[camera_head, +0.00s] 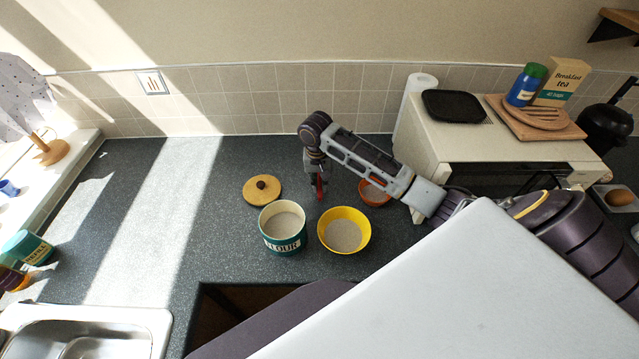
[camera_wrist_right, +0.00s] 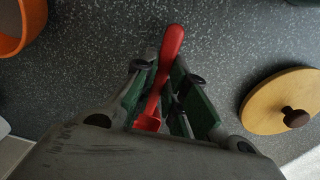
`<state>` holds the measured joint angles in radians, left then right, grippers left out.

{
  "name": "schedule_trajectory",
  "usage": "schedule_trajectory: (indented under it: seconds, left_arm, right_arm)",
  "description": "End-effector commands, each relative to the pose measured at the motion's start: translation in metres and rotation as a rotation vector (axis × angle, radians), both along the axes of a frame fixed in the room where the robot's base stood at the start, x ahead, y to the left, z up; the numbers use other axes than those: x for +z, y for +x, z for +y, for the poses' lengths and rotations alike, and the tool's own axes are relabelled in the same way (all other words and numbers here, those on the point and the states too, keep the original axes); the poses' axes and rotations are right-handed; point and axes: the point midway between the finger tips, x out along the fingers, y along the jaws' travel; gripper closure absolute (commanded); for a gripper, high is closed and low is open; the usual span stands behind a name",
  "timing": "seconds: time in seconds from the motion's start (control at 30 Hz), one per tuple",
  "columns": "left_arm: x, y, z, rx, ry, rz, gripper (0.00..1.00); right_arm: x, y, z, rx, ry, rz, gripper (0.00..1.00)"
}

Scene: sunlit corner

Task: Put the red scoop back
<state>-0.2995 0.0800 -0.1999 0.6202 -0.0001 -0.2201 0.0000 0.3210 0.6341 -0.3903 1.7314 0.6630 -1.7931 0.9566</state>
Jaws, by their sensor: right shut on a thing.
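The red scoop (camera_head: 320,186) is held in my right gripper (camera_head: 316,182), above the counter behind the flour tin and the yellow bowl. In the right wrist view the red scoop (camera_wrist_right: 171,50) lies between the green-padded fingers of the gripper (camera_wrist_right: 168,85), its rounded end sticking out past them. The teal flour tin (camera_head: 283,244) stands uncovered with pale flour in it. Its likely lid, a wooden disc with a dark knob (camera_head: 262,190), lies on the counter behind it; it also shows in the right wrist view (camera_wrist_right: 265,100). My left gripper is not seen.
A yellow bowl (camera_head: 344,213) of pale powder stands right of the tin. An orange bowl (camera_head: 374,192) sits behind it, partly under my right arm. A toaster oven (camera_head: 500,165) stands at the right, a sink (camera_head: 85,335) at front left. The counter left of the lid is clear.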

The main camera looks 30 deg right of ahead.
Motion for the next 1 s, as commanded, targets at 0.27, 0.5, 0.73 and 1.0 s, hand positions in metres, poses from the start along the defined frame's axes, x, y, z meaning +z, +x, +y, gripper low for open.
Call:
schedule_trajectory:
  seconds: [0.27, 0.5, 0.73, 1.0]
  left_arm:
    - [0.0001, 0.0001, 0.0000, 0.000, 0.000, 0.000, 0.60]
    - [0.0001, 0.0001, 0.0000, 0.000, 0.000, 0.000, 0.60]
    - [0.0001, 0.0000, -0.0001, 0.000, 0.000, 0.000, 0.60]
    - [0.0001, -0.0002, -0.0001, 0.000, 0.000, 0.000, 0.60]
  right_arm:
    - [-0.0067, 0.0001, 0.0004, 0.001, 0.000, -0.001, 1.00]
    - [-0.0085, -0.0001, 0.0004, 0.001, 0.001, 0.000, 1.00]
    - [-0.0094, -0.0001, 0.0004, 0.001, 0.001, 0.000, 0.66]
    - [-0.0092, 0.0000, 0.0003, 0.001, 0.001, 0.000, 0.65]
